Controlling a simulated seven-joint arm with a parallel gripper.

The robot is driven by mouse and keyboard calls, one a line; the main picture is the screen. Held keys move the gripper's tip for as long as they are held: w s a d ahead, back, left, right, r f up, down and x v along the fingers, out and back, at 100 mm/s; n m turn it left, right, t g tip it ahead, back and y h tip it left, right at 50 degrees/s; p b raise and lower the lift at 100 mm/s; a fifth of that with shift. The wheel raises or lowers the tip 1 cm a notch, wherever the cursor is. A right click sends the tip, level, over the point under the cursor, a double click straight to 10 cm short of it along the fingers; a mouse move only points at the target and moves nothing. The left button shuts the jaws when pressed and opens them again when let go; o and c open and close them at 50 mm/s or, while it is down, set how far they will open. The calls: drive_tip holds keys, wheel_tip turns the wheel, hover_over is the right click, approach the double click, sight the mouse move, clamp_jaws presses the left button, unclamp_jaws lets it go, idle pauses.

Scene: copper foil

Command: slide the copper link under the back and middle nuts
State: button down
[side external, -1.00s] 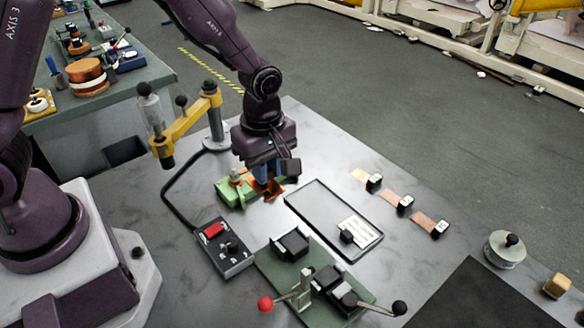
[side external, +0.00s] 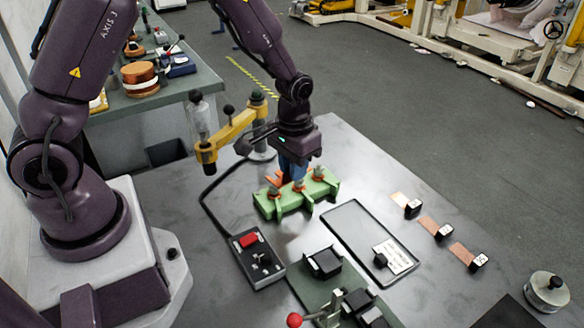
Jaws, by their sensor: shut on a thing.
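A green terminal block (side external: 291,204) stands on the grey bench, with several studs and nuts along its top and copper-orange pieces around them. My gripper (side external: 294,175) is just behind the block, pointing down, with blue fingers shut on the copper link (side external: 275,179). The link's orange end shows to the left of the fingers, at the block's back edge. The fingertips are partly hidden by the block and its nuts. I cannot tell whether the link is under any nut.
A yellow clamp arm (side external: 235,129) stands behind left. In front are a control box (side external: 257,262) with a red button, a shallow dark tray (side external: 345,222) and a green fixture (side external: 318,287). Several copper strips (side external: 432,225) with black ends lie at right. Bare bench lies between.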

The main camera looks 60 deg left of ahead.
drive_tip(key=m, duration=0.3)
drive_tip(key=shift+w+m, duration=0.15)
drive_tip(key=shift+m, duration=0.25)
hover_over(290, 197)
drive_tip(key=d, duration=0.3)
drive_tip(key=shift+s+a+f, duration=0.1)
drive_tip(key=shift+s+f, duration=0.05)
drive_tip(key=shift+f, duration=1.35)
drive_tip(key=shift+s+a+f, duration=0.1)
drive_tip(key=shift+f, duration=1.4)
drive_tip(key=shift+f, duration=0.6)
drive_tip(key=shift+w+a, duration=0.2)
drive_tip(key=shift+a, duration=0.95)
drive_tip(key=c, duration=1.4)
unclamp_jaws()
drive_tip(key=shift+a, duration=0.1)
